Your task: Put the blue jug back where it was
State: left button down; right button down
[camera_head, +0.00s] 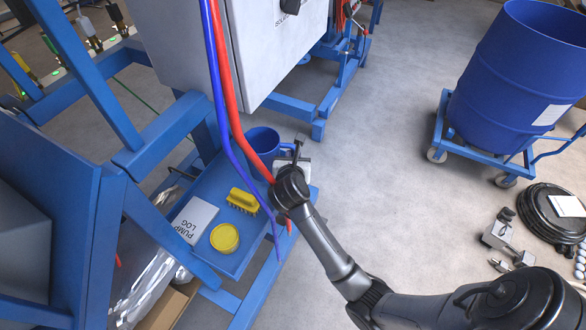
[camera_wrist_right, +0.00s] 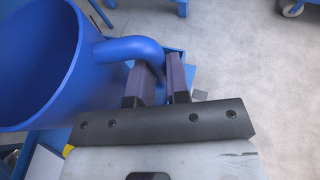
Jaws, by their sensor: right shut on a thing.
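The blue jug (camera_head: 261,142) is at the far end of the blue shelf tray, partly hidden behind the red and blue hoses and my right gripper. My right gripper (camera_head: 292,162) is at the jug's right side, shut on its handle. In the right wrist view the jug (camera_wrist_right: 40,60) fills the left side, its open mouth visible, and its handle runs to the fingers (camera_wrist_right: 160,82). I cannot tell whether the jug touches the tray or hangs just above it. My left gripper is not in view.
The tray (camera_head: 228,263) holds a yellow brush (camera_head: 243,200), a round yellow lid (camera_head: 225,238) and a pump log (camera_head: 194,219). Red (camera_head: 228,100) and blue hoses hang in front of the jug. A grey cabinet (camera_head: 235,40) stands behind. A blue drum (camera_head: 515,75) stands on a trolley at right.

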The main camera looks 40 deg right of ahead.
notch_tip(320, 180, down, 4)
jog(key=shift+f+b, duration=0.1)
jog(key=shift+b, duration=0.95)
jog(key=shift+f, duration=0.35)
jog(key=c, duration=1.1)
grip_release()
